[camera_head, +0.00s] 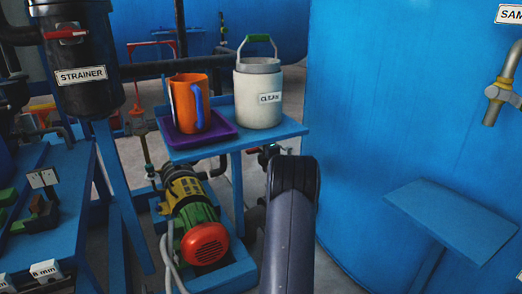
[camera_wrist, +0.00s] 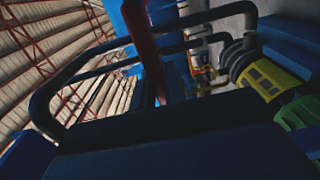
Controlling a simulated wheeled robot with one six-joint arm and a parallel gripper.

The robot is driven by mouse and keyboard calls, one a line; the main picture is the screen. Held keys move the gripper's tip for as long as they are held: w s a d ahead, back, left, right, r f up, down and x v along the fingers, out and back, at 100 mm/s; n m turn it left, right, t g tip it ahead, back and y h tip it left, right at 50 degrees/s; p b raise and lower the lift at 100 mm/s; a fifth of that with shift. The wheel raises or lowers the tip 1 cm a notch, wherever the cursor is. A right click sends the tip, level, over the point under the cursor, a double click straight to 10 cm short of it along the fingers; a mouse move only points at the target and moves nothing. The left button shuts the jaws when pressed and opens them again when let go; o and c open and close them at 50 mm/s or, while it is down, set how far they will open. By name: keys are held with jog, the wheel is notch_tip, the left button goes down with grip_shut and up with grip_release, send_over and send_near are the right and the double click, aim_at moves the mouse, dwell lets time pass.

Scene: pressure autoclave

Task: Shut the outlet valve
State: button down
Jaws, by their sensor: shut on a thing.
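A small valve with a red handle (camera_head: 253,149) shows in the head view under the right end of the blue shelf, just left of the top of my arm. My arm hides part of it, and my gripper's jaws are hidden there too. In the wrist view a long red lever (camera_wrist: 146,45) runs down from the top edge to my gripper (camera_wrist: 160,115), a dark shape across the lower middle. The gripper is shut on the red lever. The fingertips are too dark to make out, and the lever's exact angle on its pipe cannot be told.
A blue shelf (camera_head: 289,130) holds an orange jug (camera_head: 186,103) on a purple tray and a pail marked CLEAN (camera_head: 257,100). A pump with a red end (camera_head: 205,244) stands below. A big blue tank (camera_head: 400,110) is close on the right. Dark pipes (camera_wrist: 85,65) surround the gripper.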

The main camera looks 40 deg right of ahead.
jog(key=shift+s, duration=0.1)
jog(key=s+n+y+p, duration=0.1)
jog(key=s+y, duration=0.1)
jog(key=s+n+y+p, duration=0.2)
jog(key=y, duration=0.1)
jog(key=s+n+y+p, duration=0.1)
jog(key=n+y, duration=0.1)
jog(key=y, duration=0.1)
jog(key=shift+s+a+t, duration=0.15)
jog(key=shift+s+t, duration=0.15)
jog(key=shift+s, duration=0.1)
jog(key=shift+s+d+f+n+g+y, duration=0.1)
jog(key=shift+s+d+n+g+y, duration=0.15)
jog(key=shift+s+n+y, duration=0.55)
jog(key=shift+s+d+r+n+g+y, duration=0.1)
jog(key=shift+s+n+g+y, duration=0.35)
jog(key=shift+y, duration=0.7)
jog(key=shift+s+d+f+n+g+y, duration=0.1)
jog(key=shift+s+d+n+g+y, duration=0.1)
jog(key=shift+s+n+y, duration=0.65)
jog(key=shift+w, duration=0.1)
jog(key=c, duration=1.4)
grip_release()
jog(key=shift+c, duration=0.2)
